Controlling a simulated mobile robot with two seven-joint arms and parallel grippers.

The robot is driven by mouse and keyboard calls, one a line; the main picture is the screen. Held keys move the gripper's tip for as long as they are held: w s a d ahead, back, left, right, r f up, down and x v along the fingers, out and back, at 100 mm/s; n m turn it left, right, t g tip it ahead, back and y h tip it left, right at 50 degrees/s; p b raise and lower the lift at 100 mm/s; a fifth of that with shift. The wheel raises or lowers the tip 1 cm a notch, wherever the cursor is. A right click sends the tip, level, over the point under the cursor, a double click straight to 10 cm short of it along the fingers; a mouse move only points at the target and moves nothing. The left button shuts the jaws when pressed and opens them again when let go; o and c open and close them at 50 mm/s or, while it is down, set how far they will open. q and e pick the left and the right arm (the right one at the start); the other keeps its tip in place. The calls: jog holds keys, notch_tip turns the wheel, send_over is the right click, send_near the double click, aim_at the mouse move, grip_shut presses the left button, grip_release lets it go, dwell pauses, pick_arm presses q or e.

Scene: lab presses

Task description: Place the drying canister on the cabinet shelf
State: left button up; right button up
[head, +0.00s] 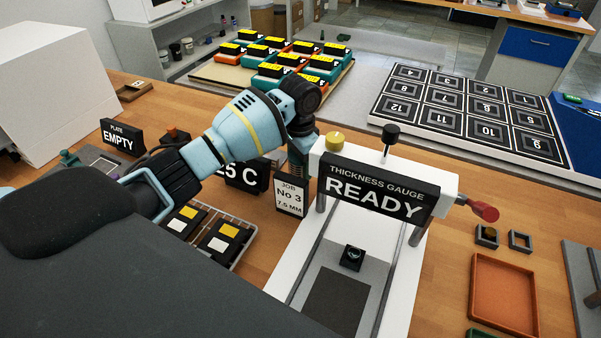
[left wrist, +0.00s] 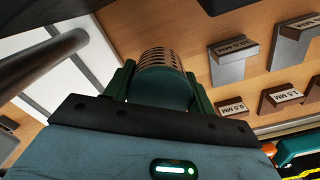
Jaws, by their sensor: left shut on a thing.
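The drying canister (left wrist: 160,62), a rounded can with a slotted top, is between the two dark green fingers of my left gripper (left wrist: 160,88) in the left wrist view. The gripper is shut on it. In the head view my left gripper (head: 298,150) points down behind the left end of the thickness gauge; its fingertips and the canister are mostly hidden. A pale open cabinet (head: 178,66) with shelves stands at the back left, with small jars and bottles on it. My right gripper is not in view.
The thickness gauge (head: 378,190) reads READY and stands close to my gripper. A job card (head: 290,197) is beside it. A numbered board (head: 463,112) and a tray of orange and green boxes (head: 340,72) lie behind. An orange tray (head: 503,293) is at right.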

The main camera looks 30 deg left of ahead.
aim_at(300, 174)
pick_arm(q)
jog(key=shift+f, duration=1.95)
jog(key=shift+f, duration=0.1)
jog(key=o, duration=1)
jog(key=shift+o, duration=0.2)
notch_tip(300, 174, up, 12)
jog(key=shift+r+p, duration=0.15)
jog(key=shift+p, duration=0.2)
jog(key=shift+o, duration=0.4)
